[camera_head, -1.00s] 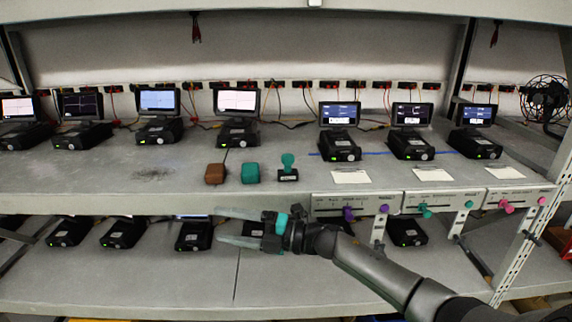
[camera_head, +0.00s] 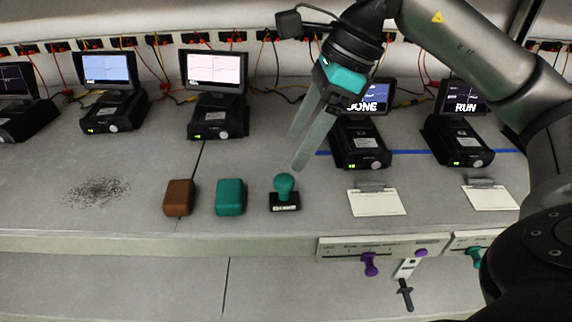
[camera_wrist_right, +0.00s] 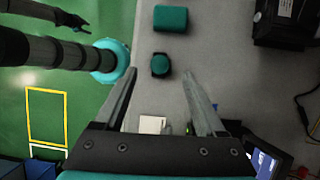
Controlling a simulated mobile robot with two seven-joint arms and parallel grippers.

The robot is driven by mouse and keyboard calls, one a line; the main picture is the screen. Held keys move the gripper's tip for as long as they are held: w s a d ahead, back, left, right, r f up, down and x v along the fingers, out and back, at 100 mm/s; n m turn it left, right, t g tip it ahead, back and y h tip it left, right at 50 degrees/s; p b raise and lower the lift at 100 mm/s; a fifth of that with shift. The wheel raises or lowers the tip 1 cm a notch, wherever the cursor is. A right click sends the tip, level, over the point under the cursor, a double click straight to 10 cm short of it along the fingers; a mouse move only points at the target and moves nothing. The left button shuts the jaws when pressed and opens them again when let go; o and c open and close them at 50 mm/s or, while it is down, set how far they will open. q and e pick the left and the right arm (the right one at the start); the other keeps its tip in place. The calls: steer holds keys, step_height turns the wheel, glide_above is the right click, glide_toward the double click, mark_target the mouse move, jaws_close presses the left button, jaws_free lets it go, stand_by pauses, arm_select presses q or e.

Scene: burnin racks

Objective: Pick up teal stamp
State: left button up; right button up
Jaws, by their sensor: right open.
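The teal stamp (camera_head: 285,189) stands upright on the upper shelf, with a rounded knob handle and a dark base. My right gripper (camera_head: 296,152) is above and just behind it in the head view, fingers pointing down, open and empty. In the right wrist view the stamp (camera_wrist_right: 160,65) shows from above, between and slightly beyond the open fingertips (camera_wrist_right: 160,76). It is not held. My left gripper is not in the head view. A dark arm end at the upper left of the right wrist view is too small to read.
A teal block (camera_head: 230,197) and a brown block (camera_head: 179,198) lie left of the stamp. White cards (camera_head: 377,203) lie to the right. Devices with screens (camera_head: 218,115) line the back. The shelf's front edge (camera_head: 200,243) is close before the stamp.

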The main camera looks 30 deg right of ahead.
glide_above(277, 193)
steer(key=s+d, duration=0.1)
steer(key=s, duration=0.1)
steer(key=shift+h, duration=0.3)
step_height(277, 193, down, 5)
steer(key=shift+w+f, duration=0.1)
steer(key=shift+f, duration=0.1)
steer(key=shift+d+x, duration=0.2)
steer(key=shift+x, duration=2.8)
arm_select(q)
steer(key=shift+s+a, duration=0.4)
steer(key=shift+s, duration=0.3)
arm_select(e)
steer(key=shift+c, duration=0.4)
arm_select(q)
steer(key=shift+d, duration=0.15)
arm_select(e)
jaws_close()
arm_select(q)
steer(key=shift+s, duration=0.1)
